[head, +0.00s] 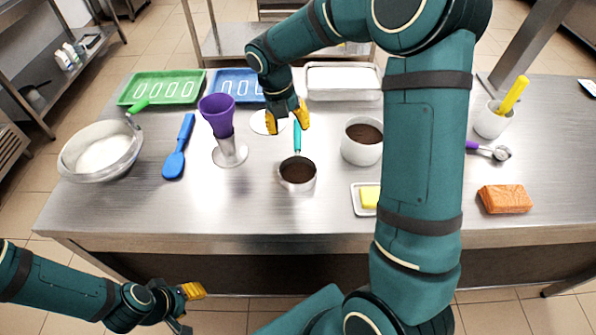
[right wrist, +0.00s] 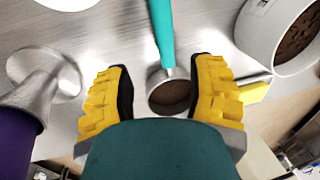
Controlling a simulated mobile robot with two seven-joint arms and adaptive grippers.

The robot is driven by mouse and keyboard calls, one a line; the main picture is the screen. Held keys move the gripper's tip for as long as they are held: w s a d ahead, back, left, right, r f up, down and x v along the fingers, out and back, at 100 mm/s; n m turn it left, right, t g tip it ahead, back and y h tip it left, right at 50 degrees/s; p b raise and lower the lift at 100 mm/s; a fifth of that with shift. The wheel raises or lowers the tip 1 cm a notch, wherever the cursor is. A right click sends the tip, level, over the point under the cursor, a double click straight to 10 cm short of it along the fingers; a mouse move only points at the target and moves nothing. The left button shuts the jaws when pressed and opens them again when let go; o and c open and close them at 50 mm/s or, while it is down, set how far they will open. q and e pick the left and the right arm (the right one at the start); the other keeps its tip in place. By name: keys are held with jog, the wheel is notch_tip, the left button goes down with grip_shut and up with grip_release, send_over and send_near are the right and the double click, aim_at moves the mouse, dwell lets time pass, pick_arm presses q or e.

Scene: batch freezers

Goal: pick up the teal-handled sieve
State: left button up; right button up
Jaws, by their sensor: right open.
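The teal-handled sieve (head: 297,138) is on the steel table. Its round metal bowl (head: 297,174) has dark brown stuff in it and is at the near end. The handle points away toward the back. My right gripper (head: 287,119) is open above the handle's far part. In the right wrist view, the handle (right wrist: 162,35) runs down between the open fingers (right wrist: 160,78) with no visible contact, and the bowl shows just beyond the fingertips. My left gripper (head: 187,307) is low in front of the table, its fingers apart and empty.
A purple funnel on a metal stand (head: 217,116) and a blue spatula (head: 178,150) are left of the sieve. A white tub of brown stuff (head: 362,150) and a butter dish (head: 357,205) are right. Trays (head: 160,88) line the back. The table front is mostly clear.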

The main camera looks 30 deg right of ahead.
aim_at(297, 139)
jog(key=shift+s+d+f, duration=0.1)
jog(key=shift+d+f, duration=0.1)
jog(key=shift+f, duration=0.75)
jog(key=f, duration=0.1)
jog(key=d+f+b, duration=0.1)
jog(key=f, duration=0.1)
jog(key=f+b, duration=0.1)
jog(key=f, duration=0.1)
jog(key=shift+s+d, duration=0.3)
jog(key=shift+r, duration=0.15)
grip_shut()
